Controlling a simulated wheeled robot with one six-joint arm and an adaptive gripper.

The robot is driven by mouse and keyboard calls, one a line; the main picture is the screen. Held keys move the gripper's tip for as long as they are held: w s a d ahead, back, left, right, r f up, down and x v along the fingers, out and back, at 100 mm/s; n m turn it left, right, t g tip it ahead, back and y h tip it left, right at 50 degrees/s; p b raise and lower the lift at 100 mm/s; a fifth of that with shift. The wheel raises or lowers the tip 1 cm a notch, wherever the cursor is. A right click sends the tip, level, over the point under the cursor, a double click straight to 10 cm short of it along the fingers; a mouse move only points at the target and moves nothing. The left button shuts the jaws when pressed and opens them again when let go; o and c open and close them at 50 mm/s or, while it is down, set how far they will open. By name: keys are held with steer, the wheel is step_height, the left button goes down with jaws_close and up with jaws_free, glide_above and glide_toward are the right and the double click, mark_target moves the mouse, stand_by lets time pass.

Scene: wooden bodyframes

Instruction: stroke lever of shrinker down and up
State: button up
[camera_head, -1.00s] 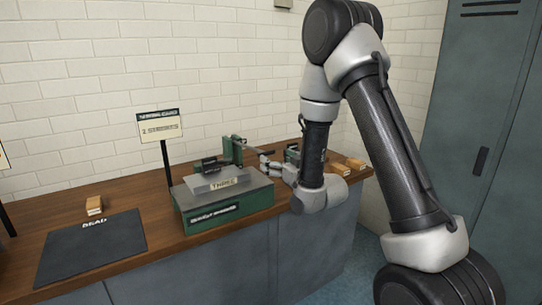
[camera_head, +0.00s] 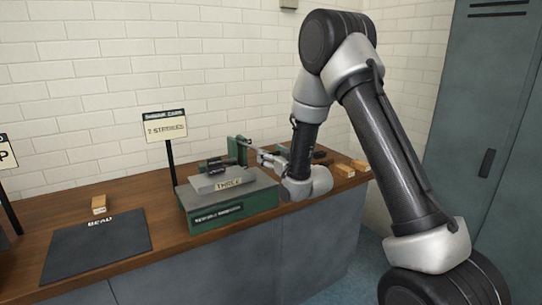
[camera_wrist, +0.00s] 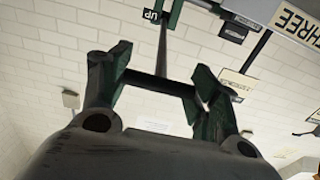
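The shrinker (camera_head: 232,205) is a green box on the wooden bench, topped by a grey block labelled THREE (camera_head: 228,183) and dark green machine parts (camera_head: 243,152). Its lever runs to the right towards my gripper (camera_head: 268,157), which is level with it just right of the machine. In the wrist view, my gripper (camera_wrist: 160,90) has its two fingers spread wide. A dark bar (camera_wrist: 160,85), apparently the lever's handle, spans the gap between them. I cannot tell whether the fingers press on it. A dark rod (camera_wrist: 164,50) rises from it past an upside-down UP label (camera_wrist: 152,15).
A strokes sign (camera_head: 165,126) stands on a post behind the machine. A black mat marked BEAD (camera_head: 95,247) and a wooden block (camera_head: 99,204) lie at left. More wooden blocks (camera_head: 345,170) lie right of my wrist. A grey locker (camera_head: 485,150) stands at right.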

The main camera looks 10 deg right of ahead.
steer(key=c, duration=0.5)
steer(key=shift+w+r, duration=0.1)
steer(key=shift+r, duration=0.55)
steer(key=r+g, duration=0.1)
steer(key=r, duration=0.1)
steer(key=w+r, duration=0.1)
steer(key=r, duration=0.1)
steer(key=r+g, duration=0.1)
steer(key=r, duration=0.1)
steer(key=shift+w+a+r+g+h, duration=0.3)
steer(key=shift+w+h, duration=0.05)
steer(key=shift+h, duration=0.05)
steer(key=shift+w+a+r, duration=0.4)
steer(key=shift+w+r, duration=0.85)
steer(key=shift+r, duration=0.55)
steer(key=shift+w+a+r, duration=0.4)
steer(key=shift+w+r, duration=0.9)
steer(key=shift+r, duration=0.55)
steer(key=shift+w+a+r, duration=0.4)
steer(key=shift+w+r, duration=0.85)
steer(key=shift+r, duration=0.55)
steer(key=o, duration=1.2)
steer(key=shift+c, duration=0.2)
steer(key=shift+o, duration=1.4)
steer(key=shift+f, duration=0.1)
